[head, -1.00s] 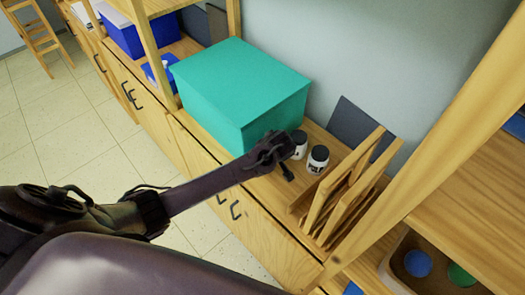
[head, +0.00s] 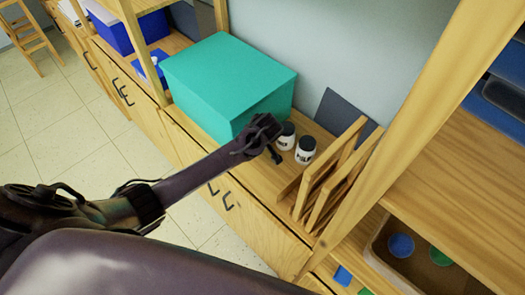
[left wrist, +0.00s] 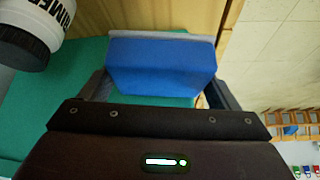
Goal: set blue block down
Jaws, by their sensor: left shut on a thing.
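My left gripper (head: 266,140) is beside the right front corner of the teal box, in front of two small jars. In the left wrist view it is shut on a blue block (left wrist: 160,68), with a finger at each side of the block. A pale strip runs along the block's far edge. In the head view the block is hidden behind the gripper, and I cannot tell whether it touches the counter. My right gripper is in neither view.
The teal box (head: 225,80) stands on the wooden counter. White jars with black lids (head: 305,150) stand close to the gripper, and a wooden rack (head: 335,180) is right of them. A tray (head: 378,248) with blue and green round items is at the lower right.

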